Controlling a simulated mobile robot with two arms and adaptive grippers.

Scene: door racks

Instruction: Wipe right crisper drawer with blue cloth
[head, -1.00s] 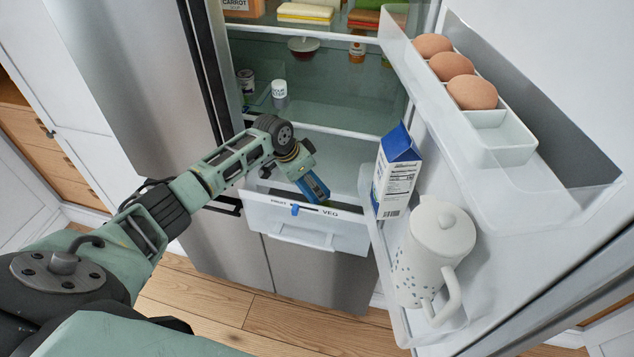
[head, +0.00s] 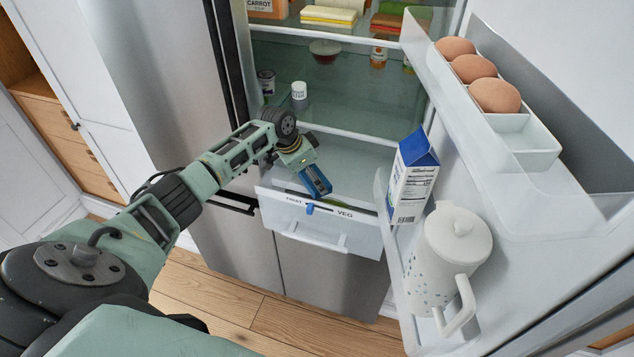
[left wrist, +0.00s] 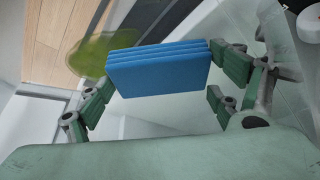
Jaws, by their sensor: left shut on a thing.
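The pulled-out crisper drawer (head: 285,219) has a clear front marked FRUIT and VEG, with a blue slider. My left gripper (head: 303,165) reaches over it and is shut on the blue cloth (head: 316,181), a folded pad. In the left wrist view the cloth (left wrist: 158,72) sits between the fingers of my left gripper (left wrist: 158,84). The cloth is at or in the drawer opening, behind the front; I cannot tell if it touches a surface. A green item (left wrist: 98,52) lies beyond the cloth, and its edge shows behind the drawer front. My right gripper is not in view.
The open fridge door at right holds a milk carton (head: 412,182), a white pitcher (head: 447,250) and brown eggs (head: 473,69), close to the drawer's right side. A white-capped jar (head: 299,92) and a red bowl (head: 325,49) stand on shelves above.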

